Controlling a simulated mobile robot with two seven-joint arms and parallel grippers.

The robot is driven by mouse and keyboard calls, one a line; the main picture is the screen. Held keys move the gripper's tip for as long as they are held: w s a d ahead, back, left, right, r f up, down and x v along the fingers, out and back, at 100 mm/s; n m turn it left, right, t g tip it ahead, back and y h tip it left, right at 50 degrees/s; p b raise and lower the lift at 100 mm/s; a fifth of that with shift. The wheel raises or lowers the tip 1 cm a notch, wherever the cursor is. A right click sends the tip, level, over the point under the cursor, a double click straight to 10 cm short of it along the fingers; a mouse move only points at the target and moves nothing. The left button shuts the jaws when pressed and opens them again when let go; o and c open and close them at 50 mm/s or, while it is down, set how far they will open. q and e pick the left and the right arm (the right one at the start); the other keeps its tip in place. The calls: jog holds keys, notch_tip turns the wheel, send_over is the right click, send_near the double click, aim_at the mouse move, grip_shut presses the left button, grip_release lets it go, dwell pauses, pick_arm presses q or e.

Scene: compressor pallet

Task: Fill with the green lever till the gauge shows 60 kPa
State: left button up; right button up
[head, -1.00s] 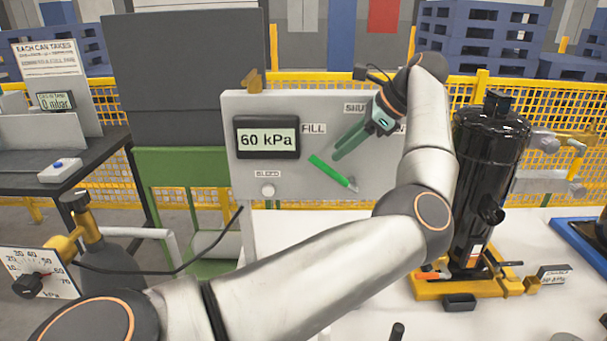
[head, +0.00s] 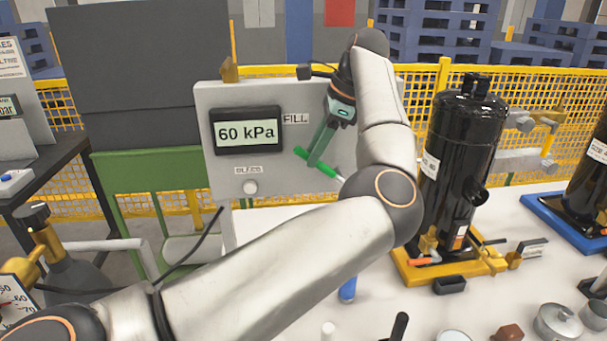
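The gauge (head: 247,132) on the grey panel (head: 225,178) reads 60 kPa. The green lever (head: 325,169) sits beside the FILL label (head: 296,119) and slopes down to the right. My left gripper (head: 314,160) comes down from the upper right, its green fingers crossing the lever in the picture and hiding part of it. I cannot tell whether the fingers touch or close on the lever. The SHUT label is hidden behind my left arm. My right gripper is out of view.
A white BLEED knob (head: 250,187) is below the gauge. A black compressor (head: 461,155) stands in a yellow fixture (head: 410,269) to the right. Small parts lie along the front of the white table (head: 450,312). A gas bottle stands at lower left.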

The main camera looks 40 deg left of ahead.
pick_arm(q)
jog(key=x, duration=0.5)
jog(key=shift+s+a+f, duration=0.1)
jog(key=shift+a+f, duration=0.05)
jog(key=shift+f, duration=0.15)
jog(key=shift+c, duration=0.4)
grip_shut()
dwell(0.7)
